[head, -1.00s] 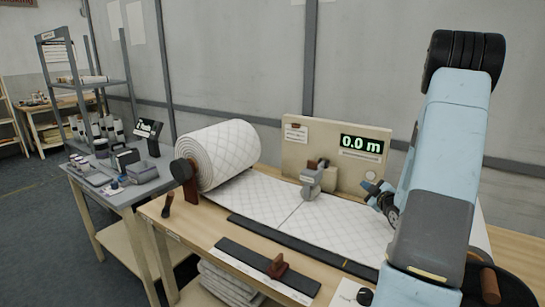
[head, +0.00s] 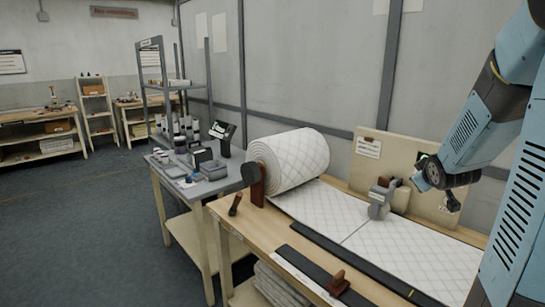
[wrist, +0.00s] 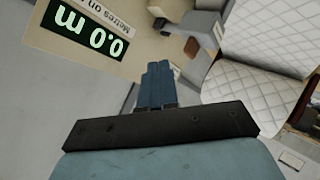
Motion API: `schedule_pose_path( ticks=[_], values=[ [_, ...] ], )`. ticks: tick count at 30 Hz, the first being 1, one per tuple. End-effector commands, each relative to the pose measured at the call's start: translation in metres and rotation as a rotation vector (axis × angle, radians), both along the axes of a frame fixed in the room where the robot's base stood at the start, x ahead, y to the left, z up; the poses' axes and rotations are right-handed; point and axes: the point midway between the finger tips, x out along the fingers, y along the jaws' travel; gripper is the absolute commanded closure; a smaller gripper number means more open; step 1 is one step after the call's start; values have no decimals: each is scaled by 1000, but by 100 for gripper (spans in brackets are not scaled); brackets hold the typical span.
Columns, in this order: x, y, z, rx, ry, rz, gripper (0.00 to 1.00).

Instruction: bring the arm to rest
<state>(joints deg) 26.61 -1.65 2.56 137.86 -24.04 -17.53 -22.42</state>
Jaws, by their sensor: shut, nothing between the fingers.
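My gripper (wrist: 158,72) shows in the wrist view with its blue fingers together and nothing between them. It is in free space in front of the backboard (wrist: 150,42) and its upside-down display (wrist: 88,32), which reads 0.0 m. In the head view my arm is folded at the right, its end in front of the backboard (head: 369,172), above the bench; the fingers are hard to make out there. The quilted wadding roll (head: 292,160) lies on its holder, with a white sheet (head: 405,250) drawn out flat along the bench.
A grey device (head: 381,200) stands at the sheet's back edge, close to my arm's end. A dark bar with a brown handle (head: 337,283) lies on the bench front. A side table (head: 205,188) with small items and a shelf rack stand left. The floor (head: 90,230) at left is clear.

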Motion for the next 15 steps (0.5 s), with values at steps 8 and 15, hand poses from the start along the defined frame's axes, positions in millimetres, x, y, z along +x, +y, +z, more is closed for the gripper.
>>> schedule_pose_path(
  ticks=[8,15],
  values=[
    [-52,56,38,129,92,-99,100],
    [-111,104,57,267,182,-175,100]
  ],
)
